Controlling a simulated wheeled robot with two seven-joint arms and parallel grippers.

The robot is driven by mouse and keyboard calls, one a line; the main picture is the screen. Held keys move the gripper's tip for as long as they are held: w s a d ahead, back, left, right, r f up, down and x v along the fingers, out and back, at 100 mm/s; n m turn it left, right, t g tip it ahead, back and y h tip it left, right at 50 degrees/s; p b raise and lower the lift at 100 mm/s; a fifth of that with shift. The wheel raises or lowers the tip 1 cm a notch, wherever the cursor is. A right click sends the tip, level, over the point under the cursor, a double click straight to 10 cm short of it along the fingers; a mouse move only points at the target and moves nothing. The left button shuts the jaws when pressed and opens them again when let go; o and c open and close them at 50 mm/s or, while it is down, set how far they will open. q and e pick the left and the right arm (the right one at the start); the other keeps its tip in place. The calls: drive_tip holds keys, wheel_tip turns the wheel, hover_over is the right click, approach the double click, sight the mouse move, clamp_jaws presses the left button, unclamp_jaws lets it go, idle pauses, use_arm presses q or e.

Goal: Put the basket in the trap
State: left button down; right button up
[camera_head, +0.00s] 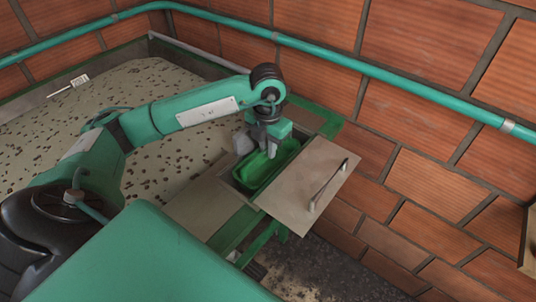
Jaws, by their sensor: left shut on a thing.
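The green basket (275,170) is a long, deep tray with an open top. It sits at the opening of the trap, between the grey plates. The trap's lid (308,184) is a flat grey plate with a bar handle, lying to the right of the opening. The trap's rim (238,186) shows at the left of the basket. How deep the basket sits is hard to tell. My right gripper is not in view.
A wide vat (165,85) of pale liquid with dark floating specks fills the left. A teal pipe (400,82) runs along the brick wall (430,190) behind. A green frame (245,228) supports the trap. Dark, littered floor (310,265) shows below.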

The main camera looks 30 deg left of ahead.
sight(268, 171)
use_arm(q)
drive_tip(key=shift+f, duration=0.55)
wheel_tip(268, 171, down, 3)
drive_tip(key=shift+f+p, duration=0.1)
drive_tip(key=shift+p, duration=0.5)
drive_tip(key=shift+f, duration=0.25)
drive_tip(key=c, duration=1.4)
unclamp_jaws()
drive_tip(key=shift+c, duration=0.2)
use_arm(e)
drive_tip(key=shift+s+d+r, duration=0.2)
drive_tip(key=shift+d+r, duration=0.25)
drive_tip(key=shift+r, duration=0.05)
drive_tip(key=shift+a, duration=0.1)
